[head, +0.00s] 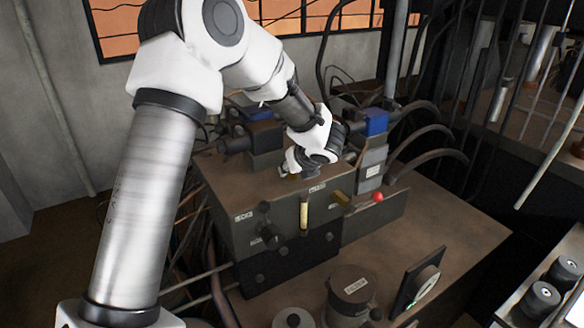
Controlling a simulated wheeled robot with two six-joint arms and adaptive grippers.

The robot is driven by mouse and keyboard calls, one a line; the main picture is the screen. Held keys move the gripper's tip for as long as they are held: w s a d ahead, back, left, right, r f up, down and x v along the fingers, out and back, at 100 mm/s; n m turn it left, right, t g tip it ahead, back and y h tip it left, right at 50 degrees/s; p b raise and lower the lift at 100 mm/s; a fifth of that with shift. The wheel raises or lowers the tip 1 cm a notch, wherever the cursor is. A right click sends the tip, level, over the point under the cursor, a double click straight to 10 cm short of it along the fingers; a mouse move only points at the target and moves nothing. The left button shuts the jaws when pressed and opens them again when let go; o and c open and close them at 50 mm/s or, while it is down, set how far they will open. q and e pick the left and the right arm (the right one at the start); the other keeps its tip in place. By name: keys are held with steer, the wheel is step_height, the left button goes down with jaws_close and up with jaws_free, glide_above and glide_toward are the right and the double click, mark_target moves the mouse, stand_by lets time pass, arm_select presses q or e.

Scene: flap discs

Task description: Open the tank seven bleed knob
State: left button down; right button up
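A dark hydraulic block (235,185) stands on a brown bench, with small labels too small to read. I cannot tell which part is the tank seven bleed knob. Its front has a black knob (265,207) and another black knob (271,235). My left arm comes in from the left. Its wrist and gripper (294,172) are low over the block's top, near a small brownish part. The fingers are mostly hidden, so their opening and any contact are unclear. My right gripper is not in view.
Blue-topped valves (374,122) and dark hoses stand behind and right of the block. A round labelled filter (351,290) and a tilted gauge (418,284) sit on the bench in front. The bench top (440,215) right of the block is mostly clear. Black knobs (541,298) are at lower right.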

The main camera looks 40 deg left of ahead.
arm_select(q)
steer(key=n+g+p, duration=0.1)
steer(key=n, duration=0.1)
steer(key=n+g+p, duration=0.1)
steer(key=g, duration=0.1)
steer(key=shift+w+r+n+y+p, duration=0.15)
steer(key=shift+r+n+y+p, duration=0.25)
steer(key=n+g+p, duration=0.2)
steer(key=n+p, duration=0.1)
steer(key=shift+n+g, duration=0.3)
steer(key=shift+f+n+g+h+p, duration=0.1)
steer(key=shift+n+g+h+p, duration=0.4)
steer(key=shift+n+g+p, duration=0.6)
steer(key=shift+f+n+g+h, duration=0.1)
steer(key=shift+n+g+h, duration=0.5)
steer(key=shift+n, duration=0.7)
steer(key=shift+p, duration=0.3)
steer(key=c, duration=0.8)
jaws_free()
steer(key=shift+f, duration=0.1)
